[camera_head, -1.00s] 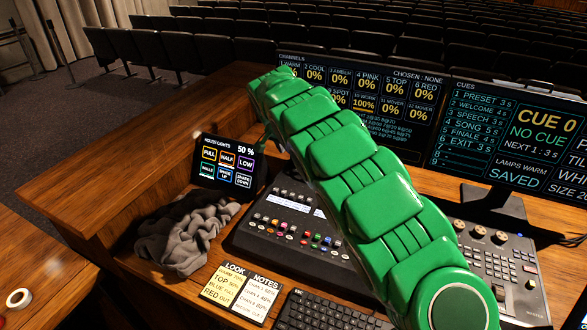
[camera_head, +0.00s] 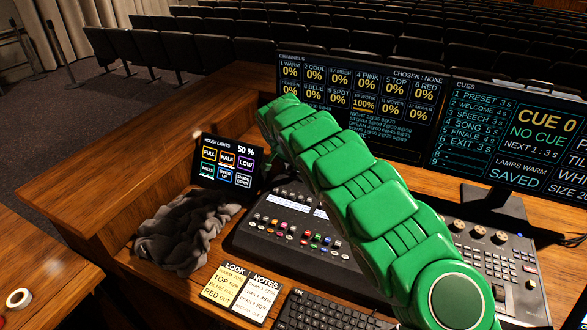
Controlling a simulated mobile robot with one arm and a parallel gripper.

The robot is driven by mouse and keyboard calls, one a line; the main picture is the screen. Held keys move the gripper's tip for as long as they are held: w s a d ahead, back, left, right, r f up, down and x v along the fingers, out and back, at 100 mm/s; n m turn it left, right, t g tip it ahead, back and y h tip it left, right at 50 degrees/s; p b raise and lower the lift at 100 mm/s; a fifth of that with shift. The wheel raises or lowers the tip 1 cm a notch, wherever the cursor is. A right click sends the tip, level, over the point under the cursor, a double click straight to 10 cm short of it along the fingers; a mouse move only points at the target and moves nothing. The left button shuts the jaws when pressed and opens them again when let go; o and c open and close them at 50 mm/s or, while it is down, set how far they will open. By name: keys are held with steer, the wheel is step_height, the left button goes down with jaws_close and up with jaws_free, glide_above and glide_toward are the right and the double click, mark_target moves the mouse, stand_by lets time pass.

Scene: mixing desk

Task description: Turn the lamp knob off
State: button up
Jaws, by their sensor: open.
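I cannot make out a lamp or a lamp knob in this view. My green arm reaches from the lower right across the mixing desk (camera_head: 262,243) to the upper left. Its far end bends down behind the desk's rear edge, near the house lights panel. Several round encoder knobs sit on the right part of the desk console (camera_head: 479,231), close to my arm.
The house lights panel (camera_head: 226,163) stands left of the arm, with a grey cloth (camera_head: 182,232) before it. A channels screen (camera_head: 385,95) and a cues screen (camera_head: 515,130) stand behind. A notes card (camera_head: 240,290) and keyboard (camera_head: 325,312) lie in front.

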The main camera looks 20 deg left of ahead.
steer(key=shift+w+f, duration=0.15)
steer(key=shift+f, duration=0.3)
steer(key=shift+c, duration=0.4)
jaws_close()
steer(key=shift+d+f+n+y, duration=0.15)
steer(key=shift+n+y, duration=0.35)
steer(key=shift+n, duration=0.7)
steer(key=shift+n+y, duration=0.4)
steer(key=shift+n, duration=0.6)
steer(key=shift+o, duration=0.4)
jaws_free()
